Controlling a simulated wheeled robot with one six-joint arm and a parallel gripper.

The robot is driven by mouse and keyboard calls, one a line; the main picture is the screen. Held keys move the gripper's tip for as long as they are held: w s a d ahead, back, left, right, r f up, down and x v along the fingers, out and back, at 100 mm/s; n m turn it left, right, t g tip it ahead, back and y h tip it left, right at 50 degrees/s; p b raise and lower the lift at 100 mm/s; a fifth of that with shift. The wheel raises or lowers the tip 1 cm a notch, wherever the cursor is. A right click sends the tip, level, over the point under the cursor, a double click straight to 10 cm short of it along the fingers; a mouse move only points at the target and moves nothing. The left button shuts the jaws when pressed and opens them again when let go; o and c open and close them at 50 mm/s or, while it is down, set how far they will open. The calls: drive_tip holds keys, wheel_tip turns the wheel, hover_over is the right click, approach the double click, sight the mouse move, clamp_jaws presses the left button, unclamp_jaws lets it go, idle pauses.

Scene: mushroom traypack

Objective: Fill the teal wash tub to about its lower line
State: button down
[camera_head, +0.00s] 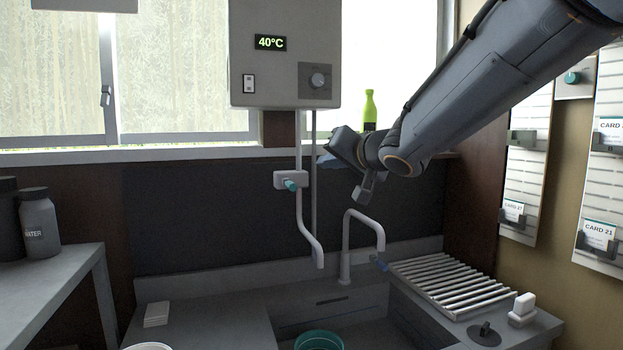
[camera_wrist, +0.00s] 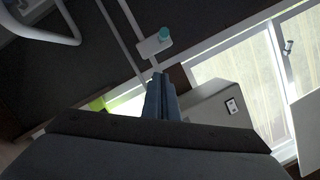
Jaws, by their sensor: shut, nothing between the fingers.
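The teal wash tub (camera_head: 319,340) sits in the sink at the bottom edge of the head view. Only its far rim and part of its inside show; its lines and any water cannot be made out. A white spout pipe (camera_head: 320,258) with a teal-knobbed valve (camera_head: 291,184) hangs from the water heater (camera_head: 284,50), which reads 40°C. A white tap (camera_head: 364,216) with a blue lever (camera_head: 382,266) stands behind the sink. My gripper (camera_head: 324,163) is shut and empty, right of the valve. In the wrist view its fingers (camera_wrist: 158,76) point toward the teal knob (camera_wrist: 165,33).
A green bottle (camera_head: 369,108) stands on the window ledge behind my wrist. A drying rack (camera_head: 452,284) and a white dispenser (camera_head: 522,307) are right of the sink. Dark bottles (camera_head: 40,220) stand on the left shelf. Space above the sink is open.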

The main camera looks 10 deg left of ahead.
sight(289, 184)
idle(0.3)
drive_tip(key=w+a+f, duration=0.5)
drive_tip(key=w+a, duration=0.1)
drive_tip(key=a, duration=0.2)
drive_tip(key=shift+w, duration=0.15)
idle(0.3)
